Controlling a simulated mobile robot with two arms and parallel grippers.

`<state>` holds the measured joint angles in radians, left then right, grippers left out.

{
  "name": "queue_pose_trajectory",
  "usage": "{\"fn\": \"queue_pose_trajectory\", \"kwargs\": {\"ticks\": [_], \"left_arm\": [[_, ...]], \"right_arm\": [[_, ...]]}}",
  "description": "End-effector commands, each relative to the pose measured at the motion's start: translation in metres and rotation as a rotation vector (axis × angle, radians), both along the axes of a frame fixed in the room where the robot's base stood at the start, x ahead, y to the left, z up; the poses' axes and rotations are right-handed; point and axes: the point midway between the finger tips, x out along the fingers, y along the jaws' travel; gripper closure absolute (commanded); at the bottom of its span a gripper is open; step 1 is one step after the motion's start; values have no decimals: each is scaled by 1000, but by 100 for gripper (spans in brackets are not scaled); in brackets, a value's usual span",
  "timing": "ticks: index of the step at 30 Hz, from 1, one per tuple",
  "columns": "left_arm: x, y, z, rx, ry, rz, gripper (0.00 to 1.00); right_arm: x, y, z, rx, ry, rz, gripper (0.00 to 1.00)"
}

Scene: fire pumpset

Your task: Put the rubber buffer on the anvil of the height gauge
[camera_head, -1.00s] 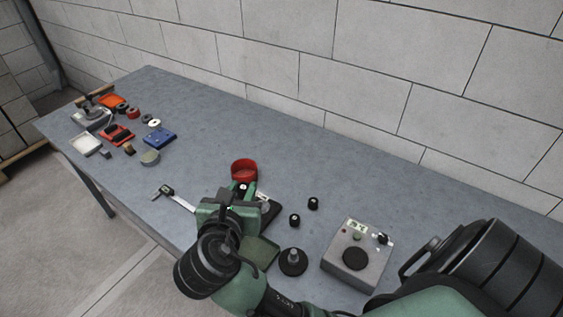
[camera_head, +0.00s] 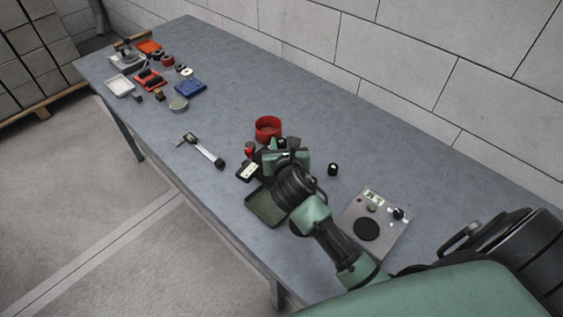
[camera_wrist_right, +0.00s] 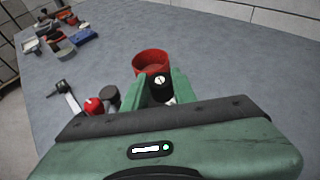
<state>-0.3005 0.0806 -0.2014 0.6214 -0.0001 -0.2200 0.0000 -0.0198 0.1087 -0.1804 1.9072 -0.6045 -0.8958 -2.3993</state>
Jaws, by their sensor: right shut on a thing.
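My right gripper (camera_head: 284,143) is over the middle of the table. In the right wrist view its fingers (camera_wrist_right: 158,92) are shut on a black rubber buffer (camera_wrist_right: 160,86) with a pale stud in its top. A dark device that looks like the height gauge (camera_head: 248,172), with a pale display, stands just left of the gripper in the head view, partly hidden. In the wrist view a red knob (camera_wrist_right: 93,107) and a dark round disc (camera_wrist_right: 110,94) show left of the fingers. I cannot tell whether the held buffer touches anything. My left gripper is not in view.
A red round dish (camera_head: 268,126) stands behind the gripper. Another black buffer (camera_head: 333,169) stands to the right. A green tray (camera_head: 265,208) and a grey box with a display (camera_head: 374,222) are nearer. A caliper (camera_head: 203,147) lies left; several small parts crowd the far end.

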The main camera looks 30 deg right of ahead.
Motion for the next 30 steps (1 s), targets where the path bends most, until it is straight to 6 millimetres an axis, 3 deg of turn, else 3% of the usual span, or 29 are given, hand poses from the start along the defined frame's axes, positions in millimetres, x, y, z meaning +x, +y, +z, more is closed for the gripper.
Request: {"fn": "queue_pose_trajectory", "kwargs": {"ticks": [3,8,15,28,29,30], "left_arm": [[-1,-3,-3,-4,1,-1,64],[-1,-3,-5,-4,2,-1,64],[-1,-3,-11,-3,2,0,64],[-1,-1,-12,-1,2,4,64],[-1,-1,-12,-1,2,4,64],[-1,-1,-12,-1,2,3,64]], "right_arm": [[0,0,-22,2,1,-1,100],[0,0,-34,0,0,-1,100],[0,0,-69,1,1,-1,100],[0,0,-76,1,-1,1,100],[0,0,-77,1,-1,1,71],[0,0,-76,2,-2,0,60]]}}
